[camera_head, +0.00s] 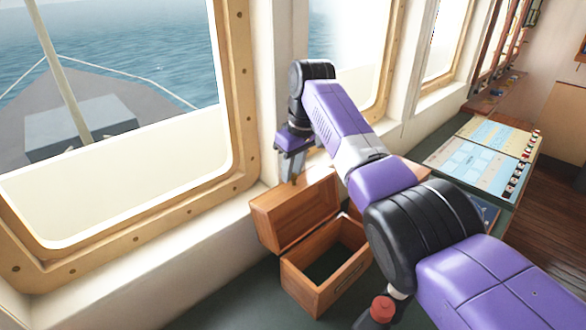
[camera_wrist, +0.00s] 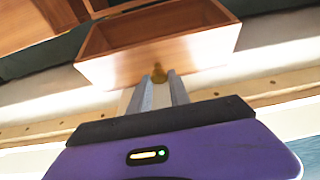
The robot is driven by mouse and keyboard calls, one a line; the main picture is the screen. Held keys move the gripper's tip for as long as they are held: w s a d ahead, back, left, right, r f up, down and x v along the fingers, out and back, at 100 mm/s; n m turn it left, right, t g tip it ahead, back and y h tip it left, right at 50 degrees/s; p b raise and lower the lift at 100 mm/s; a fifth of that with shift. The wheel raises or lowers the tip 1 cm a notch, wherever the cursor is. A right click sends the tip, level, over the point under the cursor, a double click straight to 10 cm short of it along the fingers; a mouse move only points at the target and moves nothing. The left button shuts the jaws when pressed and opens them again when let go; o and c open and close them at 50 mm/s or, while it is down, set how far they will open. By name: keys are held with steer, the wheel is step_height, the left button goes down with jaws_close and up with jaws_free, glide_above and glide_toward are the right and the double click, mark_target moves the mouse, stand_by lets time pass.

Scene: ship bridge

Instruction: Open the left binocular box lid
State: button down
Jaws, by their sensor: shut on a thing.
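The left binocular box (camera_head: 322,272) is a brown wooden box below the window, with its dark inside in view. Its lid (camera_head: 292,210) stands raised and tilted back towards the window wall. My gripper (camera_head: 292,176) is at the lid's upper edge. In the wrist view my gripper (camera_wrist: 160,80) is shut on a small brass knob (camera_wrist: 170,86) on the lid. The fingers partly hide the knob.
The window frame and sill (camera_head: 140,240) are close behind the lid. My arm mostly hides another wooden thing (camera_head: 415,170) to the right of the box. A desk with charts (camera_head: 480,160) stands further right. A red knob (camera_head: 382,308) is at the bottom.

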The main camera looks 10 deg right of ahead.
steer(key=c, duration=1.3)
jaws_free()
steer(key=shift+w+a, duration=0.25)
steer(key=shift+w, duration=0.05)
steer(key=shift+o, duration=0.2)
steer(key=shift+d, duration=0.1)
steer(key=shift+s, duration=0.1)
steer(key=shift+b+v, duration=1.15)
steer(key=shift+v, duration=2.75)
